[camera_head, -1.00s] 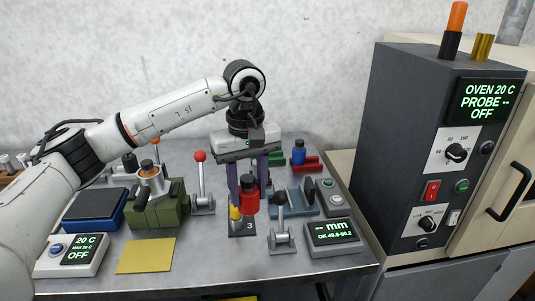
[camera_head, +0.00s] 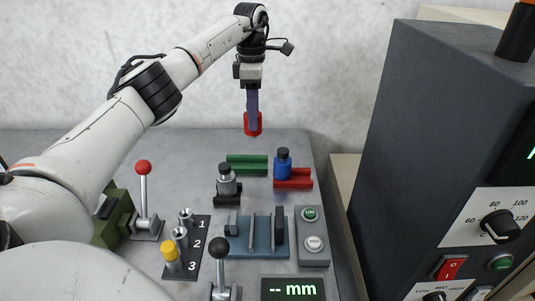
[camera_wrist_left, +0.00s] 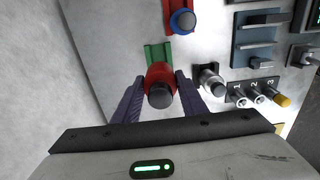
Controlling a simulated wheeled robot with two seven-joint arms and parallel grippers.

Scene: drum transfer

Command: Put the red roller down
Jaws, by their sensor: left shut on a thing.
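The red roller (camera_head: 253,125) hangs in my left gripper (camera_head: 252,112), above the back of the bench. The jaws are shut on it from both sides; in the left wrist view the gripper (camera_wrist_left: 159,84) has the red roller (camera_wrist_left: 158,72) between its fingers, dark end toward the camera. A green cradle (camera_head: 247,164) stands empty on the bench; in the head view it lies below the roller. In the left wrist view the green cradle (camera_wrist_left: 156,53) shows just beyond the roller, partly covered by it. My right gripper is in neither view.
A blue roller (camera_head: 283,163) rests in a red cradle (camera_head: 293,180) right of the green one. A silver roller (camera_head: 226,180) stands on a black cradle in front. A numbered plate, levers and a gauge crowd the front. The bench is bare at back left.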

